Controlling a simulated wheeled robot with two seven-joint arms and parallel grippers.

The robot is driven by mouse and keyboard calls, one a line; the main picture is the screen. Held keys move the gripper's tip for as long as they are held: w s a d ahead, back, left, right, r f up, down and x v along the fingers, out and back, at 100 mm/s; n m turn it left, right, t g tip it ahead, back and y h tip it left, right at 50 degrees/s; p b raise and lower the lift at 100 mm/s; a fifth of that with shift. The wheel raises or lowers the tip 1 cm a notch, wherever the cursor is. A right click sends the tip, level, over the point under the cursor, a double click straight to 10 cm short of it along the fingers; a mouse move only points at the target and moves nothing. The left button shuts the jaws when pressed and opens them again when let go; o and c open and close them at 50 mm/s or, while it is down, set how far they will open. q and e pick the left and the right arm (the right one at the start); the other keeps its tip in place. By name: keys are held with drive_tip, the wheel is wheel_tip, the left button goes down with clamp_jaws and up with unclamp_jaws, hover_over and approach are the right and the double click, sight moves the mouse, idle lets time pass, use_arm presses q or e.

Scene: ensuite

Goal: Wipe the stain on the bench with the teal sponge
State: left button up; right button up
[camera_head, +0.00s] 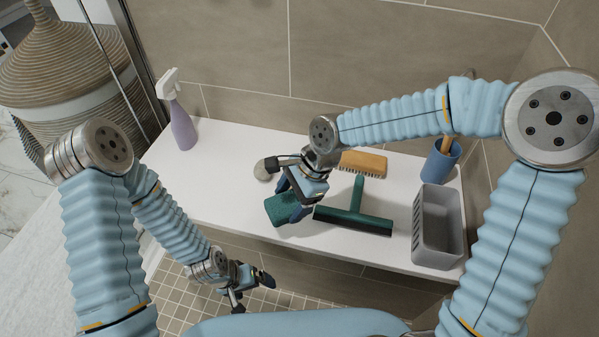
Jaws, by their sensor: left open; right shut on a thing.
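The teal sponge (281,208) is at the front middle of the white bench (220,178). My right gripper (292,206) is shut on it from above, and its fingers hide part of the sponge. The sponge is at or just above the bench top; I cannot tell whether it touches. I cannot make out a stain on the visible bench surface; the sponge and gripper hide part of it. My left gripper (253,292) is open and empty, low in front of the bench, over the tiled floor.
A teal squeegee (354,216) lies right of the sponge, with a wooden brush (362,163) behind it. A grey basket (438,228) and blue cup (440,163) stand at right. A purple spray bottle (182,125) stands back left. The bench's left part is clear.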

drive_tip(key=shift+w+d, duration=0.1)
drive_tip(key=shift+w, duration=0.15)
drive_tip(key=shift+w+f, duration=0.1)
drive_tip(key=shift+f, duration=0.15)
wheel_tip(320, 180, down, 4)
drive_tip(key=b, duration=0.3)
drive_tip(key=shift+f+b, duration=0.15)
drive_tip(key=shift+b, duration=0.2)
use_arm(q)
drive_tip(key=shift+w+a+f+b, duration=0.1)
drive_tip(key=shift+w+a+f, duration=0.05)
drive_tip(key=shift+f, duration=0.6)
drive_tip(key=shift+w+a+f+b, duration=0.1)
drive_tip(key=shift+w+f+b, duration=0.1)
drive_tip(key=shift+f, duration=0.5)
drive_tip(key=shift+w+a+f+b, duration=0.1)
drive_tip(key=shift+w+a+f, duration=0.05)
drive_tip(key=shift+f, duration=0.6)
use_arm(e)
drive_tip(key=shift+f, duration=0.55)
use_arm(q)
drive_tip(key=shift+f+b, duration=0.75)
drive_tip(key=shift+f, duration=0.05)
use_arm(e)
drive_tip(key=shift+f, duration=0.95)
use_arm(q)
drive_tip(key=shift+r, duration=0.1)
use_arm(e)
drive_tip(key=shift+r, duration=0.1)
